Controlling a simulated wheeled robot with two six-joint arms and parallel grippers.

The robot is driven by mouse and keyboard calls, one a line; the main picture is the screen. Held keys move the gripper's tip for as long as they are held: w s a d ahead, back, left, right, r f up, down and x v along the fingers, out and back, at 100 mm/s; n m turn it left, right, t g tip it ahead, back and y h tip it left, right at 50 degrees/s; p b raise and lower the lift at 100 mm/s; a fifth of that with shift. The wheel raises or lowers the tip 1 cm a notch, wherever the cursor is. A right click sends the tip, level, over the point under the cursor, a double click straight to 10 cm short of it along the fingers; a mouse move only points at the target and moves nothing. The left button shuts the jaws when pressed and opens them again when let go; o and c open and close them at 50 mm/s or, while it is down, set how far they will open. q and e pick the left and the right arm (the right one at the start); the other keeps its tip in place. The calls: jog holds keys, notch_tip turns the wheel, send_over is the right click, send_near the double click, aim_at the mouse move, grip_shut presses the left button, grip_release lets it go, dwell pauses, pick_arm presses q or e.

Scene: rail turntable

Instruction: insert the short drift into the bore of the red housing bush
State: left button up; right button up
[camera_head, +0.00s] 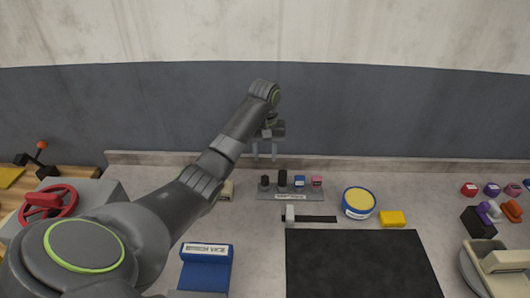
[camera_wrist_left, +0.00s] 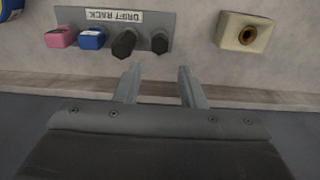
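The drift rack (camera_head: 290,196) stands near the back wall and holds two dark-handled pieces, a blue one and a pink one. The shorter dark one (camera_head: 265,182) is at its left end beside the taller dark one (camera_head: 283,178). In the left wrist view they are the smaller dark knob (camera_wrist_left: 160,42) and the larger dark knob (camera_wrist_left: 124,43). My left gripper (camera_head: 265,155) is open and empty, above and behind the rack. Its fingers (camera_wrist_left: 157,84) point toward the dark handles without touching them. I cannot identify a red housing bush for certain. My right gripper is out of view.
A cream block with a brass-rimmed bore (camera_wrist_left: 245,33) stands left of the rack in the head view (camera_head: 227,190). A yellow-topped round tin (camera_head: 358,202), yellow block (camera_head: 392,219) and black mat (camera_head: 360,265) lie right. A red round piece (camera_head: 469,189) is farther right.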

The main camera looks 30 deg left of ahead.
aim_at(265, 179)
pick_arm(q)
notch_tip(265, 179, down, 11)
jog(key=shift+f+p, duration=0.15)
jog(key=shift+p, duration=0.4)
grip_shut()
